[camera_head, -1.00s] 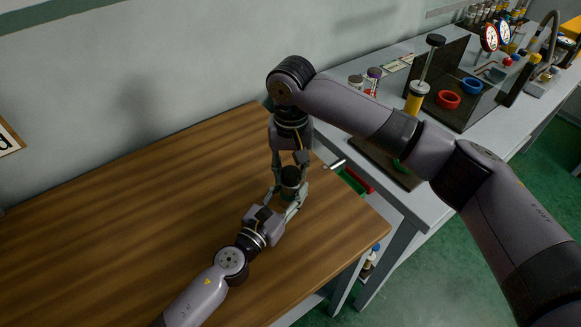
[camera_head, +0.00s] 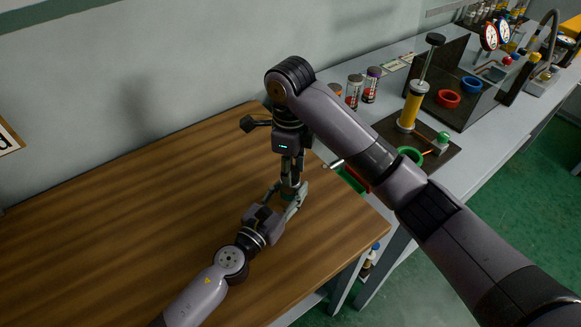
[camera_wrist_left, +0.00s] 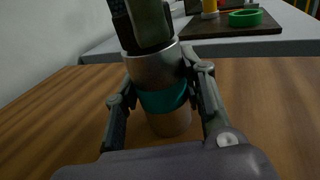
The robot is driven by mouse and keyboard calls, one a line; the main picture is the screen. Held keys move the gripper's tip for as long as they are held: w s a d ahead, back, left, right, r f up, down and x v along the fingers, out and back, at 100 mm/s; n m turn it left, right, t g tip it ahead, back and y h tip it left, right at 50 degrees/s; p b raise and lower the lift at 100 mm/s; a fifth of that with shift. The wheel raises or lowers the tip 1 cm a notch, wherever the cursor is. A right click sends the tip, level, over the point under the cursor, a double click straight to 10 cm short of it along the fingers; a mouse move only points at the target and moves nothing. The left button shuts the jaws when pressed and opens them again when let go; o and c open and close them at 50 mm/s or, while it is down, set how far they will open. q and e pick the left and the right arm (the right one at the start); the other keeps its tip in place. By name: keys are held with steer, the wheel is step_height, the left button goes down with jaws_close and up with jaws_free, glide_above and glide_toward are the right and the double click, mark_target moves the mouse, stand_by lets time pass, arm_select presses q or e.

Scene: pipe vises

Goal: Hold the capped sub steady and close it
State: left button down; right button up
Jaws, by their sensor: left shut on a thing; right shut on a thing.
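The capped sub (camera_wrist_left: 168,122) is a short grey-brown cylinder with a teal band, standing upright on the wooden table in the left wrist view. My left gripper (camera_head: 288,201) comes in low from the front and is shut around it, one finger on each side near the teal band. My right gripper (camera_head: 290,181) points straight down and is shut on its top end; its dark fingers (camera_wrist_left: 145,22) also show in the left wrist view. These fingers hide the top of the sub, so I cannot see how the cap sits. In the head view the sub is mostly hidden.
The wooden table (camera_head: 130,220) is clear to the left. At right, a grey bench carries small bottles (camera_head: 354,90), a yellow cylinder with a plunger (camera_head: 409,108), a green ring (camera_head: 410,155) and a red ring (camera_head: 448,99). My right arm spans above the bench.

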steer(key=o, duration=0.9)
steer(key=shift+o, duration=0.2)
steer(key=shift+r, duration=0.1)
steer(key=shift+r, duration=2.15)
steer(key=shift+c, duration=0.5)
